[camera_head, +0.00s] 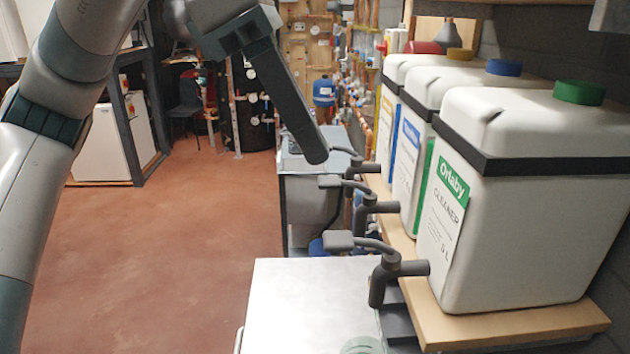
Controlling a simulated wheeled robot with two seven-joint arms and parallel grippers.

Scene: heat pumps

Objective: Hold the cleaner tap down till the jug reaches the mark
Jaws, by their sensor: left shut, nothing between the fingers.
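The cleaner container (530,235) is the nearest white one, with a green cap (579,92) and an "Ortaby CLEANER 5 L" label. Its dark tap (385,275) sticks out to the left, with a flat lever pad (339,240) on top. My left gripper (316,156) is shut and empty, pointing down in the air. In the picture it is above and left of the cleaner tap, apart from its lever. A pale greenish round edge (362,345) shows at the bottom, cut off; I cannot tell whether it is the jug. No fill mark is visible. My right gripper is not in view.
A pale worktop (300,300) lies below the cleaner tap. Open red-brown floor (170,250) is at left.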

